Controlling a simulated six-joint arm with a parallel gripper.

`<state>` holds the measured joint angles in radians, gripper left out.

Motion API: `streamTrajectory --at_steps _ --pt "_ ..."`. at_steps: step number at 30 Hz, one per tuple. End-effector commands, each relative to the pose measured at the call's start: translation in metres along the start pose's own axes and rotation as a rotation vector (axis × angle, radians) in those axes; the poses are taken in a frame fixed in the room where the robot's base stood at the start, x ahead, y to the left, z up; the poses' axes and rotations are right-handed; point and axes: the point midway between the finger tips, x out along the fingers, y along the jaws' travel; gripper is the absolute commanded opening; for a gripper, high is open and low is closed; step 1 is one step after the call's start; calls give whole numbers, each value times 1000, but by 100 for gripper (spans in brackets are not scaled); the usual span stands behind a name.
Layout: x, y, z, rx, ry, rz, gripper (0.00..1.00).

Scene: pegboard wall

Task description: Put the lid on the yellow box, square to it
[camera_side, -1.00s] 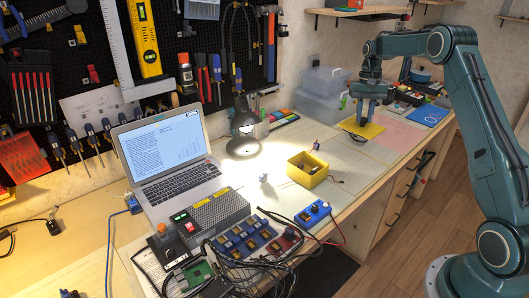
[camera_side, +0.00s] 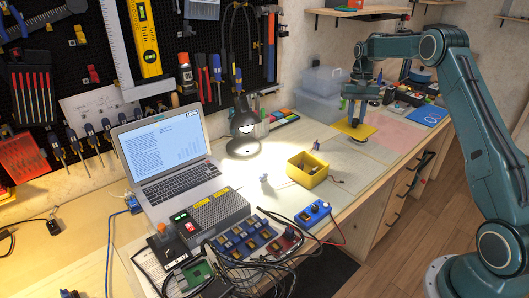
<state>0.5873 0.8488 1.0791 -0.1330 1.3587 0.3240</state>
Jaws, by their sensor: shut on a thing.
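The yellow box (camera_side: 298,177) stands open on the workbench, right of the laptop and lamp. The flat yellow lid (camera_side: 345,131) is up and to the right of the box. My gripper (camera_side: 356,122) points down and is shut on the lid near its middle. The lid looks about level and apart from the box. Its exact height over the bench is hard to tell. The fingertips are small and partly hidden in this view.
A desk lamp (camera_side: 243,130) and clear plastic bins (camera_side: 320,95) stand behind the bench's middle. A laptop (camera_side: 166,160) is left of the box. A blue meter (camera_side: 312,214) with leads and a small clip (camera_side: 316,145) are near the box.

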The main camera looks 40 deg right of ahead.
Motion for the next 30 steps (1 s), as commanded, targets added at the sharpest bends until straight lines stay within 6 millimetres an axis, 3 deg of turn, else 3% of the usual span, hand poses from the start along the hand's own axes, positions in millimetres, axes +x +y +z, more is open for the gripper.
streamTrajectory --at_steps 9,15,21,30 --pt "33 -82 4 -14 0 3 0" --pt "52 -126 11 -17 0 2 0" --pt "60 -145 15 -16 0 2 0" --pt "62 -147 16 -15 -1 2 0"
